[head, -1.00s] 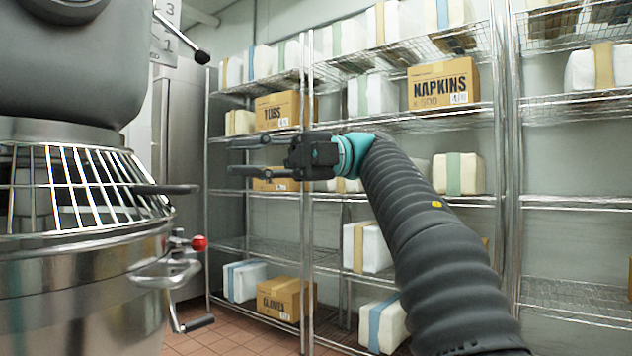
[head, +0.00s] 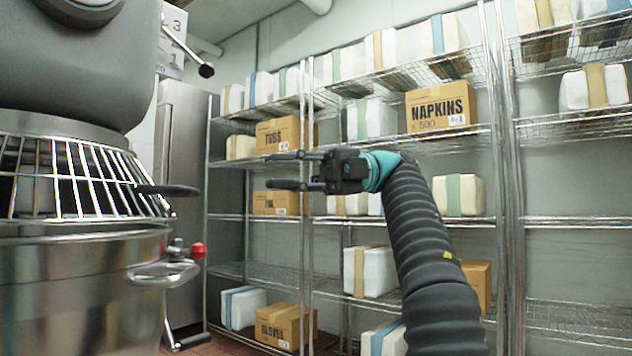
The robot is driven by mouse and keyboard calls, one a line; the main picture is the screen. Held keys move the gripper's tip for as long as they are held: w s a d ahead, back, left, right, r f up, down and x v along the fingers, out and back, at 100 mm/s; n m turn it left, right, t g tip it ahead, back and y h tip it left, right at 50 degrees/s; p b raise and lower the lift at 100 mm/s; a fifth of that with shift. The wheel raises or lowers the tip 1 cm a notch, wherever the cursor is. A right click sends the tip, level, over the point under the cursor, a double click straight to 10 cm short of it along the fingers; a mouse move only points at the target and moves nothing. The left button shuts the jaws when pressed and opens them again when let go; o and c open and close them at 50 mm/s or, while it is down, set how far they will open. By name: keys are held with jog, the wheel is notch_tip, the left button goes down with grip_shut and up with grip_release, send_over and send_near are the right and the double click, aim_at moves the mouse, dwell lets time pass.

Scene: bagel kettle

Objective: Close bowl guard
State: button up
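The bowl guard (head: 88,180) is a bright wire cage around the top of the steel mixer bowl (head: 85,285), at the left of the head view. A dark handle (head: 168,190) sticks out to the right from the guard. The left part of the guard is cut off by the picture edge. My gripper (head: 285,171) points left toward the mixer, in front of the shelves. Its two dark fingers are apart, with nothing between them. A clear gap in the picture lies between its fingertips and the guard handle.
The grey mixer head (head: 85,65) hangs above the guard. Wire shelves (head: 410,218) with boxes and wrapped packs stand behind my arm.

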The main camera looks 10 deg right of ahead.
jog(key=shift+f+p+v, duration=0.25)
jog(key=shift+p+v, duration=0.2)
jog(key=shift+v, duration=0.85)
jog(key=shift+f+p+v, duration=0.25)
jog(key=shift+p+v, duration=0.15)
jog(key=shift+v, duration=0.85)
jog(key=shift+w, duration=0.1)
